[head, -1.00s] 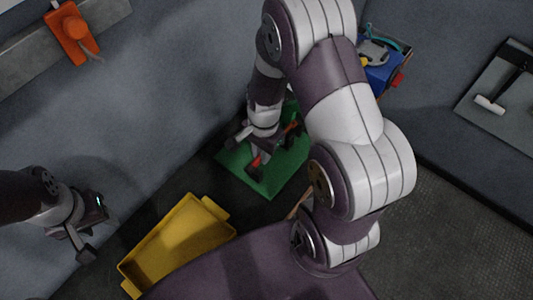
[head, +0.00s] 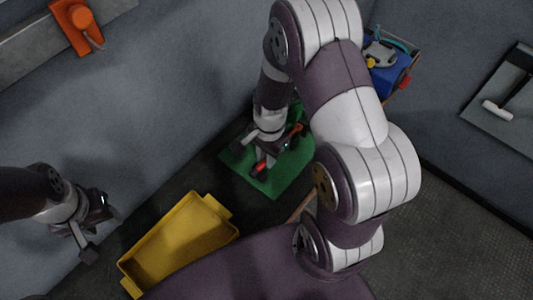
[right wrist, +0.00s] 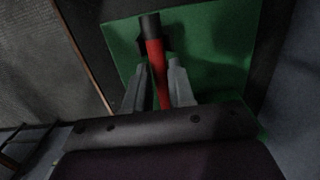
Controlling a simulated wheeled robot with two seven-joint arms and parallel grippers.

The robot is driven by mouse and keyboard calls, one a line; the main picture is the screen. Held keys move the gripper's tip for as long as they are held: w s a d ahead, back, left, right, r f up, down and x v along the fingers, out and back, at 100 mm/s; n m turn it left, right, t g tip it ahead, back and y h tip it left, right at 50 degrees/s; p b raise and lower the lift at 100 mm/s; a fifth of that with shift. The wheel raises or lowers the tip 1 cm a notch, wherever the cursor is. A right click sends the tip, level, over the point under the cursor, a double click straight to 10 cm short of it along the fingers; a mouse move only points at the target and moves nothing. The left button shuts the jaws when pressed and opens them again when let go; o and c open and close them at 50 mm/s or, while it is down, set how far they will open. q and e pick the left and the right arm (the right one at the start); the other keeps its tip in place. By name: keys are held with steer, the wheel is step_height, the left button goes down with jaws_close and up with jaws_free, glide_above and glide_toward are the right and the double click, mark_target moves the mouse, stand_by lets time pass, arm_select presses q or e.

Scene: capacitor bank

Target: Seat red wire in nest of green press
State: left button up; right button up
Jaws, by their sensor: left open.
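My right gripper (right wrist: 160,70) is over the green press (right wrist: 215,60), its two fingers on either side of a red bar with a black end (right wrist: 153,55), probably the red wire. I cannot tell whether the fingers touch it. In the head view my right gripper (head: 270,160) is low over the green base (head: 292,172), with a red piece (head: 262,167) by its fingers. The nest cannot be made out; the arm hides part of the press. My left gripper (head: 102,232) is open and empty at the left, away from the press.
A yellow tray (head: 180,243) lies to the left of the press. A blue box (head: 388,77) with a red knob stands behind my right arm. An orange fixture (head: 76,22) is on the left wall, and a panel with a dark handle (head: 510,95) is at the right.

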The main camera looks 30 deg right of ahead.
steer(key=o, duration=0.3)
steer(key=r, duration=0.8)
steer(key=d+r+b, duration=0.1)
steer(key=r, duration=0.3)
steer(key=shift+w+r, duration=0.2)
steer(key=shift+r, duration=0.15)
steer(key=s+a+f+n, duration=0.1)
steer(key=n, duration=0.3)
steer(key=s+a+f+n+t, duration=0.1)
steer(key=s+n, duration=0.1)
steer(key=n, duration=0.3)
steer(key=s+a+f+n+b, duration=0.1)
steer(key=n, duration=0.3)
steer(key=shift+s+a+f+n+t+h, duration=0.1)
steer(key=shift+s+a+n+t+h, duration=0.2)
steer(key=shift+t+h, duration=0.1)
steer(key=shift+d, duration=0.1)
